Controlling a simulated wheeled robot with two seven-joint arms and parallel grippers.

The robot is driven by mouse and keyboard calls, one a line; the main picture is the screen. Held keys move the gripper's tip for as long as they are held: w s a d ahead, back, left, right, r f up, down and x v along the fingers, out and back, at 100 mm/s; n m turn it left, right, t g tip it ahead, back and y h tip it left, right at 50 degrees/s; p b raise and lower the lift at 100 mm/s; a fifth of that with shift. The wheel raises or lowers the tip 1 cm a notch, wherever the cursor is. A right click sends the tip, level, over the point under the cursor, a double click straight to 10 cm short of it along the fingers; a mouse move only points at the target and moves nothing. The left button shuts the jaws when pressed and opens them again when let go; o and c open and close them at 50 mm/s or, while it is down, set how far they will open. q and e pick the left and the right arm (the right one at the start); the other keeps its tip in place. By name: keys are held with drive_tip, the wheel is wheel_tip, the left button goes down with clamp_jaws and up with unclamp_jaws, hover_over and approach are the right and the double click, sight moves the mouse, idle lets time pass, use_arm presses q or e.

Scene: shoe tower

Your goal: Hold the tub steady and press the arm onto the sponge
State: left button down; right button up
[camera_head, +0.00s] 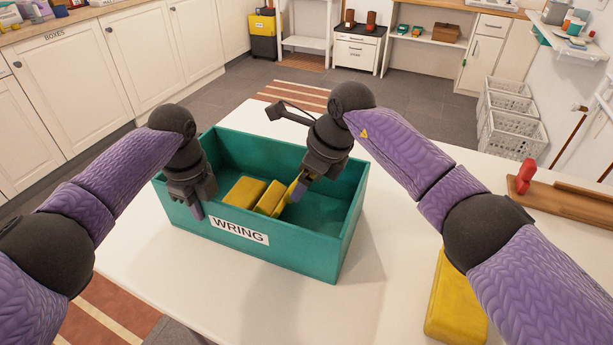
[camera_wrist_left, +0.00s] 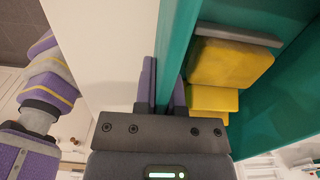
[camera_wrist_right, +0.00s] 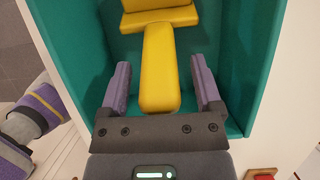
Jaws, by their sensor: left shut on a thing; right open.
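The teal tub (camera_head: 300,258), labelled WRING, stands on the white table. My left gripper (camera_head: 194,205) is shut on the tub's near-left wall; in the left wrist view its fingers sit either side of the teal wall (camera_wrist_left: 172,45). My right gripper (camera_head: 298,193) is inside the tub, open. In the right wrist view a long yellow sponge (camera_wrist_right: 160,70) lies between its spread fingers, with a gap on each side. More yellow sponge shapes (camera_head: 244,192) lie beside it to the left. Whether the right gripper touches the sponge is hidden in the head view.
Another yellow block (camera_head: 452,300) lies on the table at the right, partly behind my right arm. A wooden board (camera_head: 570,205) with a red-handled object (camera_head: 525,176) is at the right edge. The table front beside the tub is clear.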

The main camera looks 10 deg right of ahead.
clamp_jaws()
idle(1.3)
